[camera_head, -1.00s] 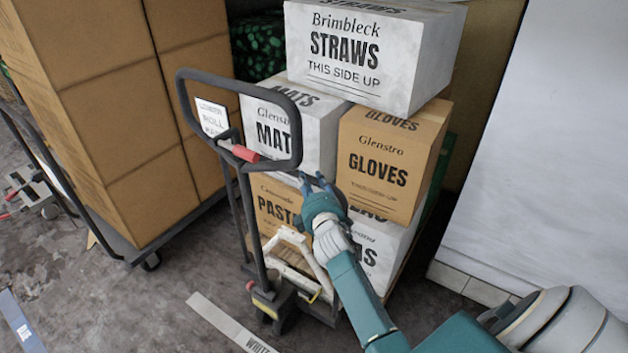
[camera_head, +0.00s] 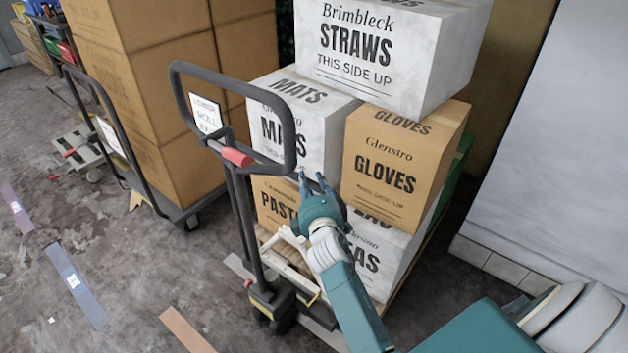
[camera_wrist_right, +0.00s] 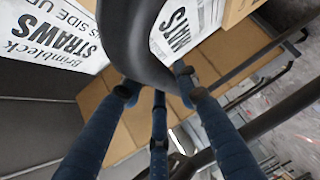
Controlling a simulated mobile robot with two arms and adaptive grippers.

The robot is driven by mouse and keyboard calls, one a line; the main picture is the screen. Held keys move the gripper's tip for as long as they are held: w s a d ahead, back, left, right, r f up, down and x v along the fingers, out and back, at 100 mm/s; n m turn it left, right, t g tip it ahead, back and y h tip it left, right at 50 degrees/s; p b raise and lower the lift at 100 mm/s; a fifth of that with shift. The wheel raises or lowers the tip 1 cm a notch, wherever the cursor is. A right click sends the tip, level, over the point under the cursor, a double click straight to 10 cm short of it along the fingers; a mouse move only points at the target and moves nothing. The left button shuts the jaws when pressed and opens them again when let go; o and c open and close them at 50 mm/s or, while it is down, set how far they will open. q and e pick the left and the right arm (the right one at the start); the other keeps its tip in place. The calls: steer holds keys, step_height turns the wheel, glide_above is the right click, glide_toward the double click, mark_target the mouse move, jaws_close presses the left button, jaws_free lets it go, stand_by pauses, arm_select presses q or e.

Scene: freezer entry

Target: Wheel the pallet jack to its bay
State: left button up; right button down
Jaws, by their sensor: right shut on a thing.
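The pallet jack (camera_head: 272,302) stands in the middle of the head view, its dark loop handle upright with a red grip (camera_head: 236,157) and a label. It bears a pallet stacked with white and brown cartons, a white straws carton (camera_head: 385,50) on top. My right gripper (camera_head: 312,182) is at the lower right corner of the loop. In the right wrist view its blue fingers (camera_wrist_right: 157,92) close around the black handle bar (camera_wrist_right: 140,40). The forks are mostly hidden under the load. My left gripper is not in view.
Floor strips are blue (camera_head: 75,285), orange (camera_head: 187,330) and purple (camera_head: 15,208). A white wall panel (camera_head: 550,160) is at right.

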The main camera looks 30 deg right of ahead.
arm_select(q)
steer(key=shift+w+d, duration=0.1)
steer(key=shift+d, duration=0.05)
arm_select(e)
steer(key=shift+d+r+h, duration=0.3)
steer(key=shift+d+r, duration=0.05)
steer(key=shift+d, duration=0.15)
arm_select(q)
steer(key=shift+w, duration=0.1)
arm_select(e)
steer(key=shift+w+d+f, duration=0.15)
steer(key=shift+d, duration=0.05)
steer(key=c, duration=1.4)
jaws_free()
steer(key=shift+d, duration=0.1)
steer(key=shift+o, duration=0.5)
steer(key=shift+f, duration=0.1)
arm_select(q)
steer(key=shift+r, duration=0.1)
arm_select(e)
steer(key=shift+s, duration=0.2)
steer(key=shift+a+f, duration=0.1)
steer(key=shift+a, duration=0.15)
steer(key=shift+s+a, duration=0.15)
steer(key=shift+s, duration=0.2)
steer(key=v, duration=0.6)
steer(key=shift+s+r, duration=0.25)
steer(key=shift+s, duration=0.1)
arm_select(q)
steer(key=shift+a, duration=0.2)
